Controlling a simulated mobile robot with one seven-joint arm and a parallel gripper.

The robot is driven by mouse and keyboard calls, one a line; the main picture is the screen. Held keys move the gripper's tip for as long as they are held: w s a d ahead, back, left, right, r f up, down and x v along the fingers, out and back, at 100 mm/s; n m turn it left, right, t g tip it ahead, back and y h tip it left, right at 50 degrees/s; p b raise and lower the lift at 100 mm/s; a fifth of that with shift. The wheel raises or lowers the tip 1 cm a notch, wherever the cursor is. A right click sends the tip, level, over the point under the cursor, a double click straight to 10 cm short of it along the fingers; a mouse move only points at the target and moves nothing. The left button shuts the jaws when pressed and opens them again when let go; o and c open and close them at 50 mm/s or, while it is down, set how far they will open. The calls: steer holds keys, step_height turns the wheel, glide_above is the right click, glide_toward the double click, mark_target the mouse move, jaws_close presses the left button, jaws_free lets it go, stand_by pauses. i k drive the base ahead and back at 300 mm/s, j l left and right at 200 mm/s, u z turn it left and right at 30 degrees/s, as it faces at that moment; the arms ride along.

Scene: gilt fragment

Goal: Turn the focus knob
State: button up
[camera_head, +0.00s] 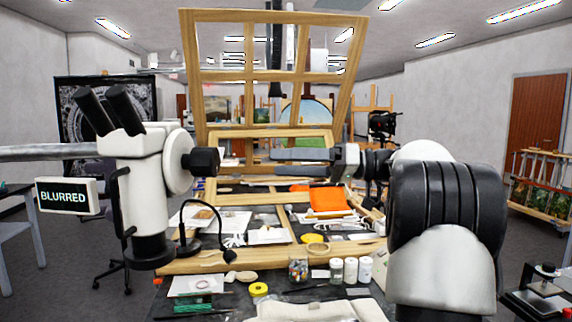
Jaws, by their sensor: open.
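A white stereo microscope (140,190) with two black eyepieces hangs from a grey boom at the left. Its black focus knob (206,161) sticks out to the right from a round white housing (178,161). A small sign (66,196) beside the microscope reads "BLURRED". My gripper (275,162) is to the right of the knob and points left toward it.
Below is a cluttered workbench with a wooden frame (185,262), an orange cloth (326,200), white jars (350,270) and a yellow tape roll (259,290). A thin black gooseneck (222,236) curves below the knob. A wooden lattice frame (186,60) stands behind.

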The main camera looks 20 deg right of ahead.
mark_target(203, 162)
steer(key=j+z, duration=0.9)
steer(key=z, duration=0.15)
